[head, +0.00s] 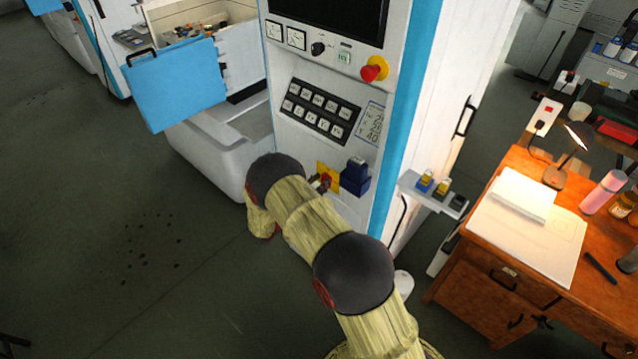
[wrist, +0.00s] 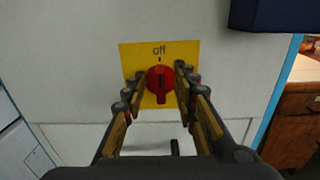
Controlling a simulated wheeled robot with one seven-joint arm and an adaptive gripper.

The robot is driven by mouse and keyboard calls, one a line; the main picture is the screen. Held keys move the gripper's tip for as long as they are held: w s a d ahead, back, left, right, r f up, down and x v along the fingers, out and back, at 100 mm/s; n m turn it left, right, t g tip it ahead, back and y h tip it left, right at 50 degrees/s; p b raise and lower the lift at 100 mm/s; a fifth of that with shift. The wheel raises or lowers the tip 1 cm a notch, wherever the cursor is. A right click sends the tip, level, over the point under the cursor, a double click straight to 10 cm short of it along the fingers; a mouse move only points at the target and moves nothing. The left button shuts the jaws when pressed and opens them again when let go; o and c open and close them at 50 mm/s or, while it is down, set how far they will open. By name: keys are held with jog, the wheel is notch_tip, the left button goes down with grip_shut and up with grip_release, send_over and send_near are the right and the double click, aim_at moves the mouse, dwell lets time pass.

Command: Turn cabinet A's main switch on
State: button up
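The main switch is a red rotary knob (wrist: 160,85) on a yellow plate (wrist: 128,56) on the cabinet's pale front. The plate reads "off" above the knob, and the knob's grip stands upright, in line with that mark. In the wrist view my gripper (wrist: 160,82) is open, with one finger on each side of the knob and slim gaps between. I cannot tell how far the fingertips reach past the knob's face. In the head view the yellow plate (head: 322,168) shows beyond my arm on cabinet A (head: 290,150), partly hidden.
A dark blue box (head: 355,177) juts from the panel just right of the plate; its underside also shows in the wrist view (wrist: 275,14). A small shelf (head: 433,193) sticks out from the cabinet's side. A wooden desk (head: 480,265) stands at the right.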

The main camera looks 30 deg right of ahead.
jog(key=shift+c, duration=0.7)
grip_shut()
jog(key=shift+m+b, duration=0.3)
jog(key=m+b, duration=0.5)
jog(key=f+m+b, duration=0.1)
jog(key=m+b, duration=0.5)
jog(key=s+m+b, duration=0.1)
jog(key=m+b, duration=0.4)
jog(key=m, duration=0.1)
jog(key=shift+s+d+f+b, duration=0.1)
jog(key=shift+d+f+b, duration=0.1)
jog(key=shift+b, duration=0.2)
jog(key=shift+m, duration=0.3)
